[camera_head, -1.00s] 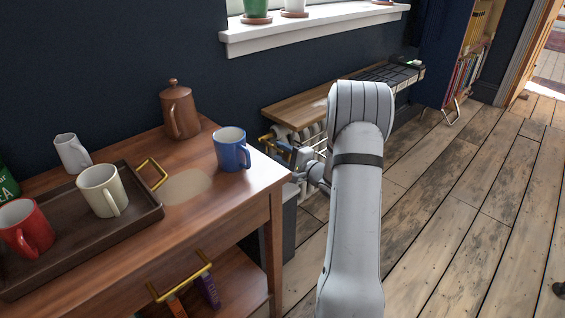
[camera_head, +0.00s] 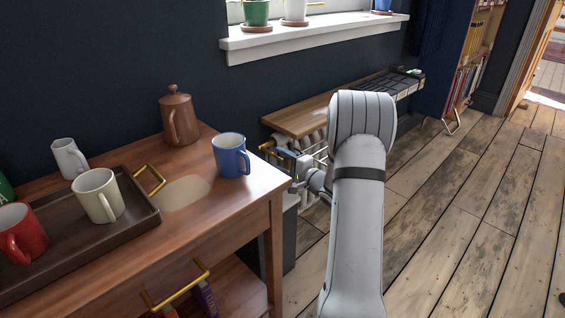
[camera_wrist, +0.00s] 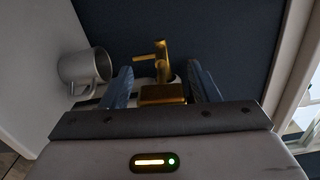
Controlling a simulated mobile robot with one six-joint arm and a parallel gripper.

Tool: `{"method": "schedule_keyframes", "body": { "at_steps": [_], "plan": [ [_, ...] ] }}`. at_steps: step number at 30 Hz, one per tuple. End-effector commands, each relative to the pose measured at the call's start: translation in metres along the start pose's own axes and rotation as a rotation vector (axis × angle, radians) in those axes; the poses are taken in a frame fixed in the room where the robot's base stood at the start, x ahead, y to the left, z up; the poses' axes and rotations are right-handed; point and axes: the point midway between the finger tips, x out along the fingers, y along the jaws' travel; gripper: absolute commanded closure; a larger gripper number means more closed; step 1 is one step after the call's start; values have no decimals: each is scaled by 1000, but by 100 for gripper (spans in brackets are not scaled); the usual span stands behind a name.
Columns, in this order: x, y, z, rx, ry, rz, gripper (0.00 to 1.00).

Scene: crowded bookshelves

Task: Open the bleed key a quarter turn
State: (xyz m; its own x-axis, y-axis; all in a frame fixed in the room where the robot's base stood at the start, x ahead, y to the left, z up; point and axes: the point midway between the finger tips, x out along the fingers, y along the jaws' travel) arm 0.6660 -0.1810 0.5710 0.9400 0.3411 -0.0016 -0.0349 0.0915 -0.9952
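A brass fitting with a T-shaped top (camera_wrist: 160,56), which looks like the bleed key, stands in the upper middle of the wrist view. A squarer brass block (camera_wrist: 162,95) shows nearer to me. My gripper (camera_wrist: 159,68) is open, with its two blue-grey fingers apart on either side of the brass parts and a visible gap on each side. In the head view, my gripper (camera_head: 284,154) is at the near end of the radiator (camera_head: 316,146), beside a brass part (camera_head: 266,146). Contact cannot be told, and my arm hides much of the radiator.
A metal cup (camera_wrist: 85,67) is left of the fingers in the wrist view. A wooden shelf (camera_head: 300,118) covers the radiator. The wooden table (camera_head: 235,205) at left carries a blue mug (camera_head: 231,155), a copper pot (camera_head: 178,115) and a tray (camera_head: 140,222). Floor at right is clear.

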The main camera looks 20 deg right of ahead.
Motion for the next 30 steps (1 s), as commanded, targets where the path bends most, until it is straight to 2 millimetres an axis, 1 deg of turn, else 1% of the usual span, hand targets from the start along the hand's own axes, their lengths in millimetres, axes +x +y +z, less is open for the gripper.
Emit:
{"method": "schedule_keyframes", "body": {
  "at_steps": [8, 11, 14, 21, 25, 30],
  "plan": [
    [-1, -1, 0, 0, 1, -1, 40],
    [-6, -2, -1, 1, 3, 0, 40],
    [-20, -3, -1, 0, 4, 0, 40],
    [-61, -2, -1, 2, 4, 0, 40],
    [-74, -1, -1, 0, 3, 0, 40],
    [-79, 0, 0, 0, 1, -1, 40]
  ]
}}
